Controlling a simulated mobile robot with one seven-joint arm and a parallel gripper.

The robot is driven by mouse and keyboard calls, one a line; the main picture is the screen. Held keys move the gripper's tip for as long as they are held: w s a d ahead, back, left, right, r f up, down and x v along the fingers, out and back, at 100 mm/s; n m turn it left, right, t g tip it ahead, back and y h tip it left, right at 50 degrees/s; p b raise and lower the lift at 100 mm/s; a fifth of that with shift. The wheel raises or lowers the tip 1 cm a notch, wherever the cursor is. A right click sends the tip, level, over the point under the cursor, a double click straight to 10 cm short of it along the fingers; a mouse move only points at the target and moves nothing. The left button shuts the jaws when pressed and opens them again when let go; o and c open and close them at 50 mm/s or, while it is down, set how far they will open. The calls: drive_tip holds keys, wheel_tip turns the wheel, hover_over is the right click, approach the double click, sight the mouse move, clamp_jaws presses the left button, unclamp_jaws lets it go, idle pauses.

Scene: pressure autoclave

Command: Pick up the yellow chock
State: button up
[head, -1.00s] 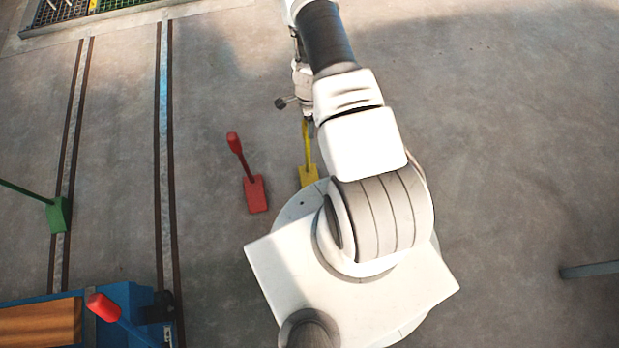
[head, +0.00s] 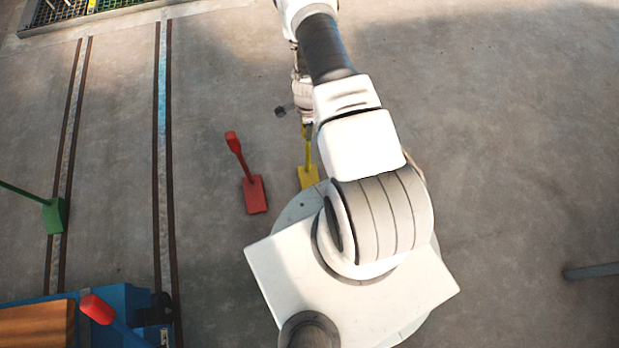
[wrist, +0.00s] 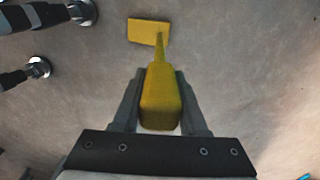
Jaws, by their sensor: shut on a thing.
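The yellow chock (head: 308,176) has a block at its lower end and a thin upright handle. In the head view it stands just beyond the front of my base, and my arm hides part of it. In the wrist view its thick handle grip (wrist: 160,98) sits between the two fingers of my gripper (wrist: 160,112). The fingers are shut on it from both sides. The yellow block (wrist: 149,32) shows beyond, at the far end of the thin handle. I cannot tell whether the block touches the floor.
A red chock (head: 254,194) stands on the floor to the left of the yellow one. A green chock (head: 54,215) is at the far left by the rails. A blue cart (head: 125,300) with a red-tipped handle (head: 97,309) is at the lower left. The floor at right is mostly clear.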

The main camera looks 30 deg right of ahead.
clamp_jaws()
idle(0.8)
drive_tip(key=shift+r, duration=0.1)
